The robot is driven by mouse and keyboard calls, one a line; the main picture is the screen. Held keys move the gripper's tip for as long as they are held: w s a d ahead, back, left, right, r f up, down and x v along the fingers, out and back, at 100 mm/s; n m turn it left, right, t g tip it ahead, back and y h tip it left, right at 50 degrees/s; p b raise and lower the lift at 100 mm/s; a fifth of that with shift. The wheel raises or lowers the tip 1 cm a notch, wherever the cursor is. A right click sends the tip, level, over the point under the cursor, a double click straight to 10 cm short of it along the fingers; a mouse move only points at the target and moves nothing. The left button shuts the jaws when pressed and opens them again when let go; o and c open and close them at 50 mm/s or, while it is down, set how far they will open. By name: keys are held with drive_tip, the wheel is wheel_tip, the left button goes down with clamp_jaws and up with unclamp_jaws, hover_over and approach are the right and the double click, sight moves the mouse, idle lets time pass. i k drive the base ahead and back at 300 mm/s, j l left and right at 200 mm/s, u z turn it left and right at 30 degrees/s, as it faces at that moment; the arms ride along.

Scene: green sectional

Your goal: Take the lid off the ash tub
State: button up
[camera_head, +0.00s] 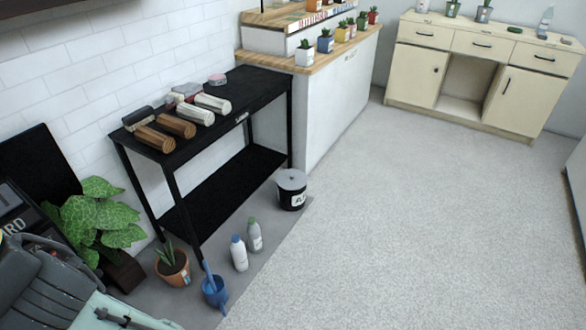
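The ash tub (292,199) is a small black bucket with a white label. It stands upright on the floor near the right front leg of the black table. Its round grey lid (291,179) rests on top and covers the opening, with a small knob in the middle. No gripper touches the tub or the lid. My gripper is not in view.
The black two-level table (262,85) holds log-shaped pieces and small items. A white counter (336,110) stands behind.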

sight(291, 178)
drive_tip(key=i+l, duration=0.3)
drive_tip(key=i, duration=0.3)
drive_tip(key=i+l+u, duration=0.1)
drive_tip(key=i+l, duration=0.25)
drive_tip(key=i, duration=0.25)
drive_tip(key=i+l+u, duration=0.1)
drive_tip(key=i+l, duration=0.25)
drive_tip(key=i, duration=0.25)
drive_tip(key=i+l, duration=0.45)
drive_tip(key=i, duration=0.7)
